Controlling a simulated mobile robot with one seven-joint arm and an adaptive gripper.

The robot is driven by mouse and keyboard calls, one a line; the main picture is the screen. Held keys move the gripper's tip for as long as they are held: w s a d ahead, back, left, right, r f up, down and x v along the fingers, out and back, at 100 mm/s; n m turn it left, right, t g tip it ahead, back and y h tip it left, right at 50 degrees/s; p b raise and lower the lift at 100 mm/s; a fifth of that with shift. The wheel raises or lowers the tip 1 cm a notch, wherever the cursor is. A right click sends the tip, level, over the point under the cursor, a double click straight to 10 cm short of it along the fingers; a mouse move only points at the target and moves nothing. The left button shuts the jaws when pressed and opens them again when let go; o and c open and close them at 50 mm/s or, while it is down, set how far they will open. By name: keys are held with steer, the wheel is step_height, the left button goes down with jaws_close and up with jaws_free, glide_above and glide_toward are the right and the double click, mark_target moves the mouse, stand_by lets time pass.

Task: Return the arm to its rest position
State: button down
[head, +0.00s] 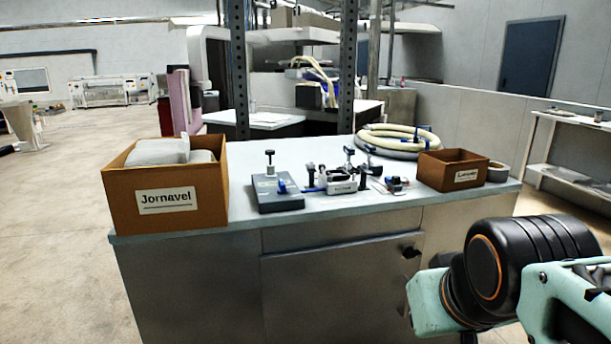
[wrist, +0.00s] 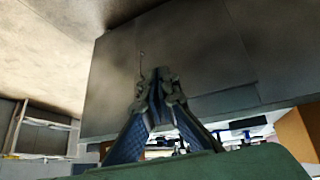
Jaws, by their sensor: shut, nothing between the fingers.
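My arm (head: 490,270) is at the lower right of the head view, in front of the right end of the bench. The fingers are not visible in the head view. In the wrist view my gripper (wrist: 160,82) is in the middle, with its fingertips together and nothing between them. Behind it is the grey front of the bench (wrist: 200,60). The picture is tilted, with the bench top and its items low in the frame. The fingers appear apart from the bench front.
The bench (head: 340,225) carries a box labelled Jornavel (head: 165,205) with pale packages, a grey plate with a clamp (head: 275,193), several small clamps and fixtures, a coiled hose (head: 395,140) and a smaller brown box (head: 450,172). A shelf table (head: 570,165) stands right.

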steer(key=s+a+f+g, duration=0.2)
steer(key=s+a+f, duration=0.2)
steer(key=s, duration=0.1)
step_height(320, 180, up, 29)
steer(key=p, duration=2.9)
steer(key=shift+w+y, duration=0.15)
steer(key=shift+y, duration=0.25)
steer(key=shift+d, duration=0.15)
